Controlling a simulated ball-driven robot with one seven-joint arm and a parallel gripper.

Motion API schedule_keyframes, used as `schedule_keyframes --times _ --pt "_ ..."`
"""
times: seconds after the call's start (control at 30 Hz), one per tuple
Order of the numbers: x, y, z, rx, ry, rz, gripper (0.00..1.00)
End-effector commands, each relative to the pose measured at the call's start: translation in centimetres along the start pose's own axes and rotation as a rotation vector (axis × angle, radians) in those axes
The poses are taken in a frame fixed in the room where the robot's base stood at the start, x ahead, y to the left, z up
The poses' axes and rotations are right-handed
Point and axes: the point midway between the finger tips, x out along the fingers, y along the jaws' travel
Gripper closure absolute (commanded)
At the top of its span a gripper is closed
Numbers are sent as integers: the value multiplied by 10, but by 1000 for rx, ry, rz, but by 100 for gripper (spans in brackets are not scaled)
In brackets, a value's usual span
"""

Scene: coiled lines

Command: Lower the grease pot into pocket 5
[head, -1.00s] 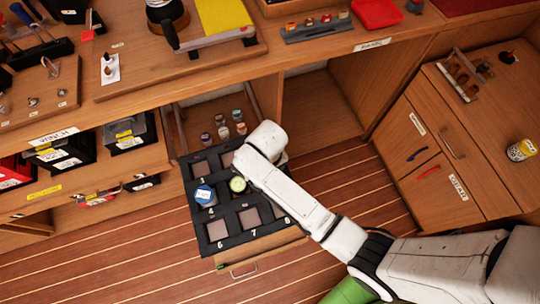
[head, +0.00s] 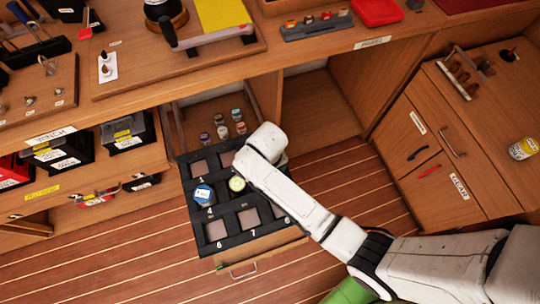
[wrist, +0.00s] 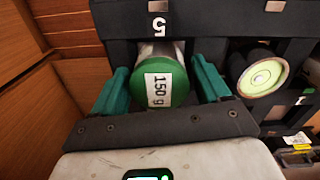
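The grease pot (wrist: 158,80) shows in the wrist view with a green lid marked "150 g" and a grey body. My gripper (wrist: 158,72) has its teal fingers on either side of the pot, close against it, and looks shut on it. The black tray (head: 223,240) has numbered pockets. The label 5 (wrist: 158,25) is just beyond the pot in the wrist view, so the pot is at that pocket. How deep its base sits is hidden. In the head view my arm covers the gripper, the pot and pocket 5.
A blue-lidded pot (head: 203,195) stands in pocket 4. A round pale-green-topped piece (head: 237,184) is mid-tray, close beside my gripper in the wrist view (wrist: 262,75). Several small jars (head: 222,130) stand in the drawer behind. The wooden cabinet side (wrist: 22,60) is left in the wrist view.

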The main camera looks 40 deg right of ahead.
Motion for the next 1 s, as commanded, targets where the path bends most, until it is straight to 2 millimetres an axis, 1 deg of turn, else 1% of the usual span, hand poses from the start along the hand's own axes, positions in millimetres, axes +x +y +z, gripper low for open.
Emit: schedule_keyframes --times 0.03,0.1,0.33,0.47,0.57,0.8,0.9,1.0 --pt "0 -1 0 -2 -1 -1 17" --pt "0 -1 0 -2 -1 -1 11" --pt "0 -1 1 -2 -1 -1 11" --pt "-7 -1 0 -2 1 -2 11" --pt "-22 -1 0 -2 2 -2 11" --pt "-69 -1 -1 -2 3 -2 11" --pt "-85 -1 0 -2 2 -2 11" --pt "-97 -1 0 -2 1 -2 11"
